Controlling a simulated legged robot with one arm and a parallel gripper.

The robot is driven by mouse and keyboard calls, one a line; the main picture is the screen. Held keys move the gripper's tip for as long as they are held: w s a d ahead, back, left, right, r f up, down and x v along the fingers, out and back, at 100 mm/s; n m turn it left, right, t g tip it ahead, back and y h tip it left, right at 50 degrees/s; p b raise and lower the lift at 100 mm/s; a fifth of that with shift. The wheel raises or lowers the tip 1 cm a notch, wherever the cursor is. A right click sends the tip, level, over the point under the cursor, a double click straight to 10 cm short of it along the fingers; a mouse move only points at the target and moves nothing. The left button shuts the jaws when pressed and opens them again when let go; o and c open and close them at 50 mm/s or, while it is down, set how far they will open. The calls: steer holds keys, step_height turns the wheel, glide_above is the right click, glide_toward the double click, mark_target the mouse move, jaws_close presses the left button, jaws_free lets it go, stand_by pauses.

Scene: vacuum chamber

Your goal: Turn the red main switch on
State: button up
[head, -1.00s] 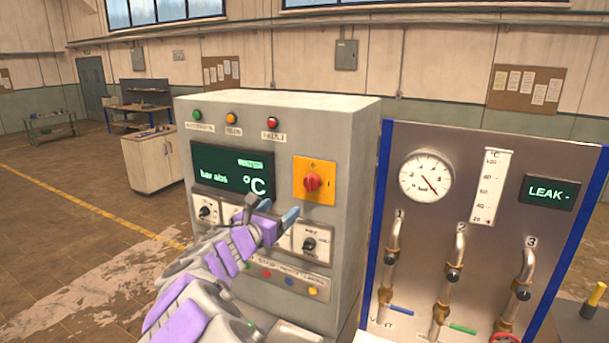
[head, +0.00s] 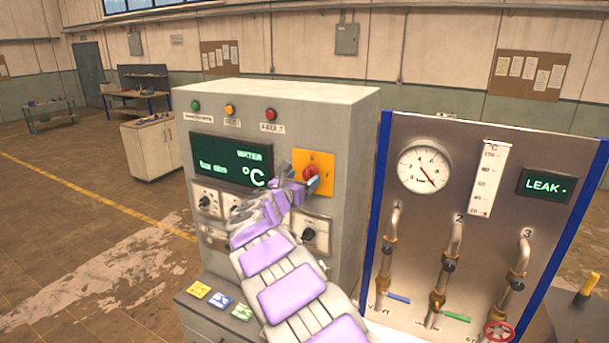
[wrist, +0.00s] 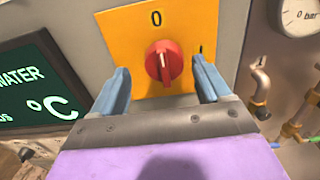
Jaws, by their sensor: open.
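The red main switch (wrist: 164,62) is a round rotary knob on a yellow plate (wrist: 122,30) on the front of the grey cabinet. In the wrist view its grip ridge stands about upright, toward the 0 mark above it; another mark sits to its right. My gripper (wrist: 164,80) is open, with one blue finger on each side of the knob in that view. I cannot tell whether the fingers touch it. In the head view my gripper (head: 299,183) partly covers the red switch (head: 310,173) and the yellow plate (head: 326,162).
A dark display (head: 222,160) is left of the switch, with indicator lamps above. Black knobs (head: 308,234) sit below. A steel panel (head: 400,230) with a gauge, pipes and a red handwheel (head: 500,332) stands close on the right. Open floor lies to the left.

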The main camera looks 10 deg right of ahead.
mark_target(309, 175)
steer(key=shift+x, duration=1.2)
steer(key=shift+s, duration=0.15)
steer(key=shift+c, duration=0.2)
steer(key=c, duration=1)
steer(key=shift+o, duration=0.2)
